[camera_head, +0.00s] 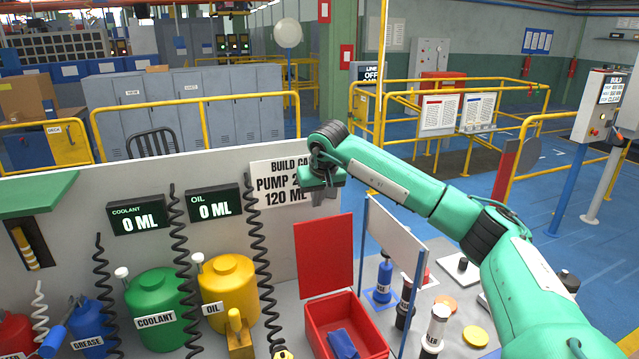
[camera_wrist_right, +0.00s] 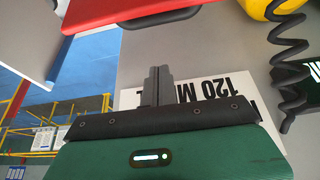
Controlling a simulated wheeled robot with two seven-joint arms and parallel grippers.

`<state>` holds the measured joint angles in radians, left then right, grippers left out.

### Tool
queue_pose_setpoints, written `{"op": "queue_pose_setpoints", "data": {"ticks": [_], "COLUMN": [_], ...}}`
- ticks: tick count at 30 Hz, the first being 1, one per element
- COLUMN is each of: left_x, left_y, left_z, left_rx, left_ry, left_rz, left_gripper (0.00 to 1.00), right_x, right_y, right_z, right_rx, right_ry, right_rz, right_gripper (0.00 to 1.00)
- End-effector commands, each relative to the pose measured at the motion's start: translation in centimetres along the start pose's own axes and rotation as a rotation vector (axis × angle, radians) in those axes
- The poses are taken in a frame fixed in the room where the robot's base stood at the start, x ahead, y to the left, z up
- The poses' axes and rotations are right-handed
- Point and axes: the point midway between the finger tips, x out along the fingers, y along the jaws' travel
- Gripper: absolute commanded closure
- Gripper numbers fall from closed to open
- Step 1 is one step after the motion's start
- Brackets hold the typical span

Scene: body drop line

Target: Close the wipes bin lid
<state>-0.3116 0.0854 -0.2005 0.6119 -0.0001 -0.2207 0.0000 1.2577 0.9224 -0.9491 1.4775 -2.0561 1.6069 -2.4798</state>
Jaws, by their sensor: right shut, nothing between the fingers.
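The wipes bin (camera_head: 365,325) is a red open box on the bench, with blue cloth (camera_head: 342,343) inside. Its red lid (camera_head: 324,255) stands upright at the back of the bin, so the bin is open. My right gripper (camera_head: 325,197) is above the lid's top edge, near the back panel, apart from the lid. My left gripper is not in view.
A white panel on blue posts (camera_head: 396,245) stands just right of the bin. Black coiled hoses (camera_head: 262,240) hang to the left, by the yellow oil can (camera_head: 230,290) and green coolant can (camera_head: 157,305). The back panel with the build sign (camera_head: 283,185) is close to the gripper.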

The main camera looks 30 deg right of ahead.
Motion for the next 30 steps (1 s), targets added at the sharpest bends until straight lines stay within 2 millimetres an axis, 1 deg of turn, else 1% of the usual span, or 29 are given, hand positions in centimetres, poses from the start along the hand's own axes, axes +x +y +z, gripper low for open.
{"op": "queue_pose_setpoints", "data": {"ticks": [1,5,6,7,10,13,19,24,30], "left_x": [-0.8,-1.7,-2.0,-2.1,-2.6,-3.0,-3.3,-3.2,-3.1], "left_y": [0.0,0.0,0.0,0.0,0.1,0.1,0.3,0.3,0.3], "left_z": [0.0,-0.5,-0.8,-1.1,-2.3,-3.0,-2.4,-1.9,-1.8], "left_rx": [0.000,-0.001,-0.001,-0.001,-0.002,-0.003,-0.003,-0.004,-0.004], "left_ry": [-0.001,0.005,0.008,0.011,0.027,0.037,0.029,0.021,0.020], "left_rz": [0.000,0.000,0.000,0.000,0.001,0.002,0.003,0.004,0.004], "left_gripper": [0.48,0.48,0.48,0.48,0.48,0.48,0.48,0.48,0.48], "right_x": [0.9,3.7,3.0,2.9,2.5,2.3,2.1,2.2,2.2], "right_y": [0.0,0.0,0.1,0.1,0.1,0.0,0.0,0.0,0.0], "right_z": [0.0,0.0,0.6,1.0,2.1,3.0,3.8,3.8,3.8], "right_rx": [0.000,-0.001,-0.003,-0.002,-0.003,-0.002,0.000,0.000,0.000], "right_ry": [-0.005,-0.004,0.000,0.001,0.000,0.000,0.001,0.001,0.003], "right_rz": [0.001,0.000,0.001,0.001,0.001,0.001,0.000,0.000,0.000], "right_gripper": [1.00,1.00,1.00,1.00,1.00,1.00,1.00,1.00,1.00]}}
